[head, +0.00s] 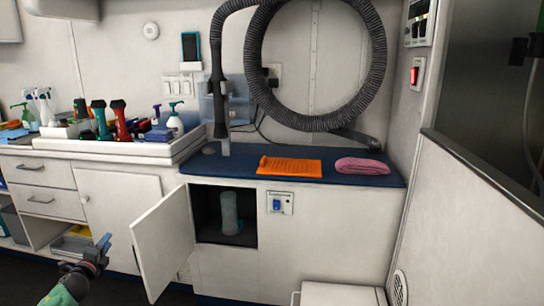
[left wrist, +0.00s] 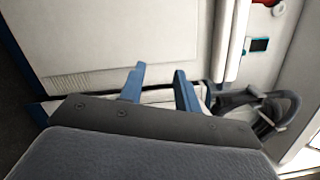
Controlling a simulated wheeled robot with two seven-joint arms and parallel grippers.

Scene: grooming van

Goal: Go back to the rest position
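My left gripper (head: 104,244) is at the lower left of the head view, in front of the white lower cabinets and left of an open cabinet door. In the left wrist view its two blue fingers (left wrist: 160,85) stand apart with nothing between them. My right gripper is in neither view. The open door (head: 160,241) belongs to a small dark compartment (head: 210,205) under the blue counter. A grey-green cylinder (head: 230,212) stands upright inside that compartment.
The blue counter (head: 230,163) holds an orange cloth (head: 290,166) and a folded pink towel (head: 362,166). A black coiled hose (head: 255,60) hangs above. A white tray (head: 140,150) with bottles and tools sits at left. A white box (head: 343,294) stands at the bottom right.

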